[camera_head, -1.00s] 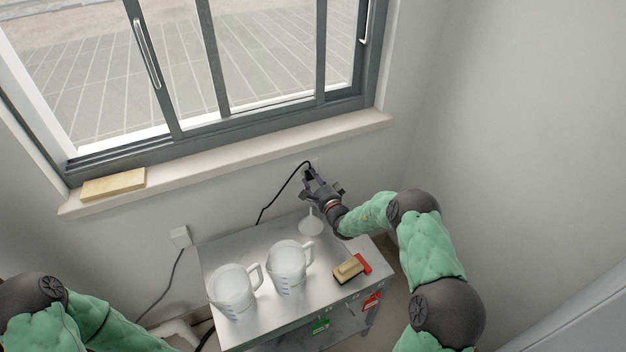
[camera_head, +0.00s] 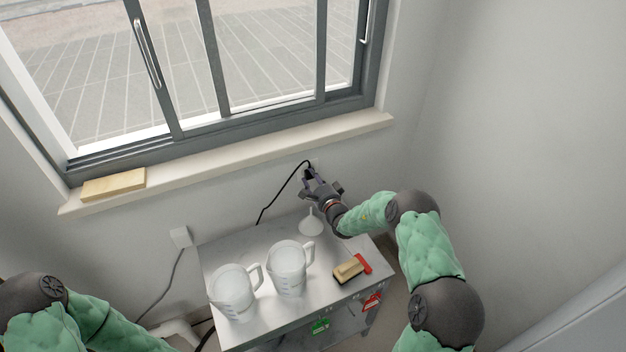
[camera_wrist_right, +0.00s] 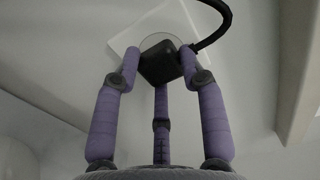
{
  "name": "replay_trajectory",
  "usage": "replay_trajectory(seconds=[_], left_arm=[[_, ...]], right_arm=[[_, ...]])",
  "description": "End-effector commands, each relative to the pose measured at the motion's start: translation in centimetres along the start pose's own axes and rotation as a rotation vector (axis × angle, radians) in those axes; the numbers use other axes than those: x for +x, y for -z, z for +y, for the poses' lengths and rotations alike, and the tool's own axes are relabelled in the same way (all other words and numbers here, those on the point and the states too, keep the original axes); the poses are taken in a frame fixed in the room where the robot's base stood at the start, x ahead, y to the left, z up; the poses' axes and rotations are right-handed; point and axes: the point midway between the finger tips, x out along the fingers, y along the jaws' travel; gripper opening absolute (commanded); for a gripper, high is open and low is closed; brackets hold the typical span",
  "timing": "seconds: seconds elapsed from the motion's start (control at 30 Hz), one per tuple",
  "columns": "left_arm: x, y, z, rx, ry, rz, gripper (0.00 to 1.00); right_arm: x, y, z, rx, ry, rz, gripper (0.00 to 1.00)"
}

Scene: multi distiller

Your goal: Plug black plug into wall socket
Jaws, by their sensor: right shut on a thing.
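The black plug (camera_wrist_right: 160,61) is held between the purple fingers of my right gripper (camera_wrist_right: 158,72) in the right wrist view. Its black cable (camera_wrist_right: 222,20) curves off to the upper right. Right behind the plug is the white wall socket (camera_wrist_right: 127,38), mostly covered by plug and fingers; whether the plug is seated cannot be told. In the head view my right gripper (camera_head: 311,178) is at the wall under the window sill, with the cable (camera_head: 284,191) arching down behind the table. My left gripper is out of view; only my left arm shows at lower left.
A metal table (camera_head: 262,318) carries two white measuring jugs (camera_head: 232,291), a white funnel (camera_head: 311,222) and a wooden-backed brush (camera_head: 348,269) beside a red item. Another white socket (camera_head: 180,237) with a cable is on the wall at left. The sill (camera_head: 230,160) overhangs above my right gripper.

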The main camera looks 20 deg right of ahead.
Motion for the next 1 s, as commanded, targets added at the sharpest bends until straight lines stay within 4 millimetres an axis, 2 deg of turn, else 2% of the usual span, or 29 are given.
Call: replay_trajectory(seconds=[0.27,0.3,0.37,0.4,0.77,0.87,1.0], left_arm=[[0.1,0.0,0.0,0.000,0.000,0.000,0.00],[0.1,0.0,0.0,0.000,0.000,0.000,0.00],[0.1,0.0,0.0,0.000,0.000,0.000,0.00],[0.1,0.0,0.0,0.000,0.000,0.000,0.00],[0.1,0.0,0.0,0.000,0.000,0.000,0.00],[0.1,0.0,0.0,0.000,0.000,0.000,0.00],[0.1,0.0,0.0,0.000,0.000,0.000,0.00]], right_arm=[[0.5,0.0,-0.1,0.000,0.002,0.000,0.13],[0.5,0.0,-0.1,0.000,0.002,0.000,0.47],[0.5,0.0,-0.1,0.000,0.002,0.000,0.64],[0.5,0.0,-0.1,0.000,0.002,0.000,0.69],[0.3,0.0,0.0,0.000,0.000,0.000,0.69],[-0.3,0.1,-0.1,0.000,0.000,0.001,0.69],[-2.4,0.1,0.0,0.001,-0.001,0.002,0.69]])
